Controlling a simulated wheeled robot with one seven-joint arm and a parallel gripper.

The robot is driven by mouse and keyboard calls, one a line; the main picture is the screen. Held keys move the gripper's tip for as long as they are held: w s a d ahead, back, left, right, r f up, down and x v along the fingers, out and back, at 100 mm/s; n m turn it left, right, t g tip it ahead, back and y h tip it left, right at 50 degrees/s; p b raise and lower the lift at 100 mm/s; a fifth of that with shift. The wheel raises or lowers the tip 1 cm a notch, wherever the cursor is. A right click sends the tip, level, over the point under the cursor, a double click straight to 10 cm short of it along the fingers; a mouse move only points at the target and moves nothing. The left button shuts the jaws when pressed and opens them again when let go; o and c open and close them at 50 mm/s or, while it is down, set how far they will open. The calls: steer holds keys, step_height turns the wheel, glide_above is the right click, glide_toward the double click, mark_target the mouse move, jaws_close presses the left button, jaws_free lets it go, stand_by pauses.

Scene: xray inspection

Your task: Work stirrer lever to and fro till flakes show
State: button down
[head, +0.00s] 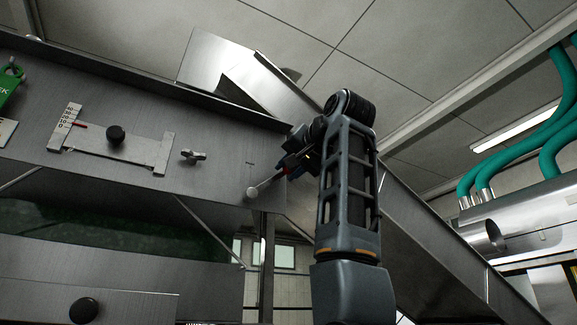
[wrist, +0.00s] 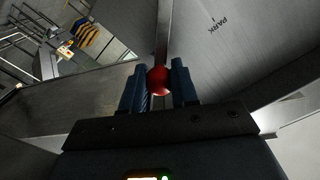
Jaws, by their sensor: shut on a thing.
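The stirrer lever is a thin metal rod (head: 266,184) on the side of the grey metal housing, running from a round pivot up and right to my gripper (head: 289,168). In the wrist view the rod (wrist: 163,35) ends in a red ball knob (wrist: 158,79). My gripper's two blue fingers (wrist: 158,88) stand on either side of this knob, shut on it. In the head view my gripper hides most of the knob. A dark green, murky strip (head: 100,222) shows below the housing's side plate. I cannot make out any flakes in it.
A PARK mark (wrist: 218,24) is on the plate beside the lever. Left of the lever are a wing nut (head: 193,156), a scale plate with a black knob (head: 116,135) and a green tag (head: 9,84). A sloping metal chute (head: 430,235) runs behind my arm.

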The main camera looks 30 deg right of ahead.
steer(key=c, duration=0.9)
jaws_free()
steer(key=shift+o, duration=0.2)
steer(key=s+b, duration=0.2)
steer(key=s, duration=0.6)
